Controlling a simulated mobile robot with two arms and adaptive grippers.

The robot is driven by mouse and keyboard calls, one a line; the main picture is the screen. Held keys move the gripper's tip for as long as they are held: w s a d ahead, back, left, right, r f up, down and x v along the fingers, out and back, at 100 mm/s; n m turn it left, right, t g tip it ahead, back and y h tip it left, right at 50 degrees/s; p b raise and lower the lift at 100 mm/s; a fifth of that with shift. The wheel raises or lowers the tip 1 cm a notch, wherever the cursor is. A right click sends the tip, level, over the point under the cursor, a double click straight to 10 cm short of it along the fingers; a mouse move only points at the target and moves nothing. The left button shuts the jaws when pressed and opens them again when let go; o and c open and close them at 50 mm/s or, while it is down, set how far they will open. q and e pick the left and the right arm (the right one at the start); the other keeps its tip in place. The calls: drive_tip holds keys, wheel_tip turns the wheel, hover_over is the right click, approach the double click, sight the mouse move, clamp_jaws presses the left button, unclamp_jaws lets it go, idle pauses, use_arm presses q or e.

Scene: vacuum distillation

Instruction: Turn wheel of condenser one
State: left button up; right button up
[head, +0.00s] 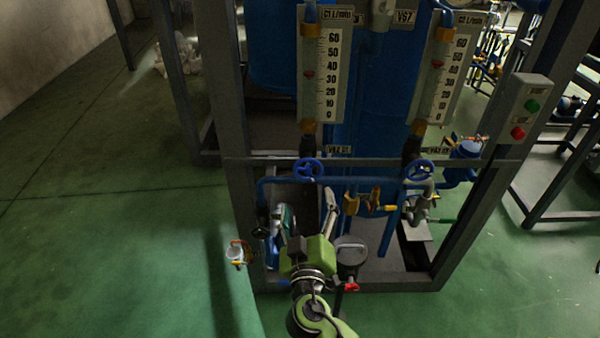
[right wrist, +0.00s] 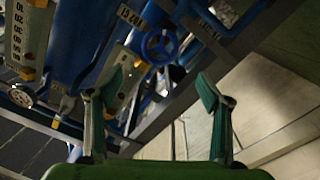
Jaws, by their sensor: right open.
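Two blue handwheels show in the head view: a left one (head: 307,169) below the left flow gauge (head: 324,75) and a right one (head: 419,170) below the right gauge (head: 444,75). My right gripper (head: 306,208) is open and empty, below the left wheel with its fingers pointing up toward it. In the right wrist view, the open fingers (right wrist: 162,90) frame an empty gap. A blue wheel (right wrist: 160,45) shows beyond and above that gap, apart from the fingers; I cannot tell which wheel it is. My left gripper is out of view.
A dark metal frame (head: 240,215) encloses the pipes and blue vessels. A switch box (head: 524,107) with green and red buttons hangs on its right post. A yellow-handled valve (head: 375,205) sits right of my gripper. The green floor (head: 120,240) at the left is open.

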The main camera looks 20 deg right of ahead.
drive_tip(key=p, duration=0.2)
approach(308, 170)
drive_tip(key=w, duration=0.2)
drive_tip(key=p+x, duration=0.1)
drive_tip(key=x, duration=0.7)
drive_tip(key=shift+w+d+p, duration=0.15)
drive_tip(key=shift+d+p, duration=0.1)
drive_tip(key=shift+p, duration=0.05)
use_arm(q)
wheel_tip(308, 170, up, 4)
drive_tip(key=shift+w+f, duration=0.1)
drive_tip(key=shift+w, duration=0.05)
use_arm(e)
drive_tip(key=c, duration=1.2)
